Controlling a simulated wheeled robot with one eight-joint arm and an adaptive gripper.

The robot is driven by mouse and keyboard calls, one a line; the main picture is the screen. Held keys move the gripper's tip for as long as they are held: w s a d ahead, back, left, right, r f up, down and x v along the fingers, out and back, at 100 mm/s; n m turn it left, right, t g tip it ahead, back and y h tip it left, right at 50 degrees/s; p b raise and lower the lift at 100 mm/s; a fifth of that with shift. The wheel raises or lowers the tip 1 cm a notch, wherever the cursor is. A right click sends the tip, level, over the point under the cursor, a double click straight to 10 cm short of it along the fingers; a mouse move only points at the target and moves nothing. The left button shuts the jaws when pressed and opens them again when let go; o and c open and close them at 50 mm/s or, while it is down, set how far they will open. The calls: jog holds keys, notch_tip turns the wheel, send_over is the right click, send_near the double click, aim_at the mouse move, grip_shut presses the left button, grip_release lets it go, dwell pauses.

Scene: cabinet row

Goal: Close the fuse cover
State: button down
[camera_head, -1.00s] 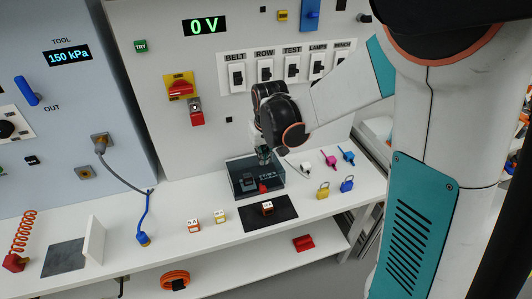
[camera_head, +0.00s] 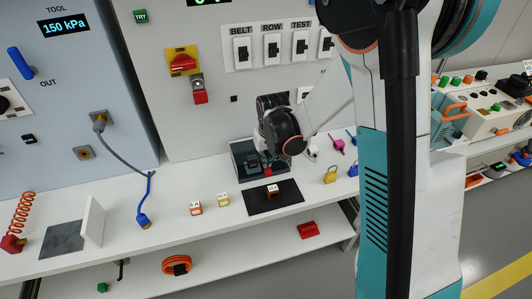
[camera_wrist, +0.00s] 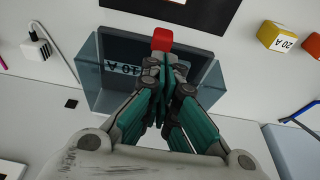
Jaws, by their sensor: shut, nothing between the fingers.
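The fuse box (camera_head: 240,165) is a dark, see-through box on the white bench, and it also shows in the wrist view (camera_wrist: 92,82). A red tab (camera_wrist: 162,39) stands at its edge, beyond my fingertips. My gripper (camera_wrist: 160,68) is shut and empty, pointing over the box close to the red tab; contact is unclear. In the head view my gripper (camera_head: 266,163) is mostly hidden by the wrist.
A black mat (camera_head: 285,199) with a small fuse block (camera_head: 273,190) lies in front of the box. Two more blocks (camera_head: 195,208) (camera_head: 222,200) sit left of it. A yellow padlock (camera_head: 330,175) stands to the right. The switch panel wall rises behind.

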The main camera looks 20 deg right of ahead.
jog(key=shift+f, duration=0.35)
jog(key=shift+s+f+b, duration=0.25)
jog(key=shift+f+b, duration=0.75)
jog(key=shift+f, duration=0.15)
jog(key=shift+r+p, duration=0.35)
jog(key=shift+r, duration=0.05)
jog(key=p+v, duration=0.1)
jog(key=v, duration=0.1)
jog(key=w+p+v, duration=0.1)
jog(key=shift+s+r+p, duration=0.15)
jog(key=shift+r+p, duration=0.15)
jog(key=shift+r, duration=0.2)
jog(key=s+p+v, duration=0.1)
jog(key=p+v, duration=0.2)
jog(key=v, duration=0.6)
jog(key=shift+s+r, duration=0.2)
jog(key=shift+r, duration=0.05)
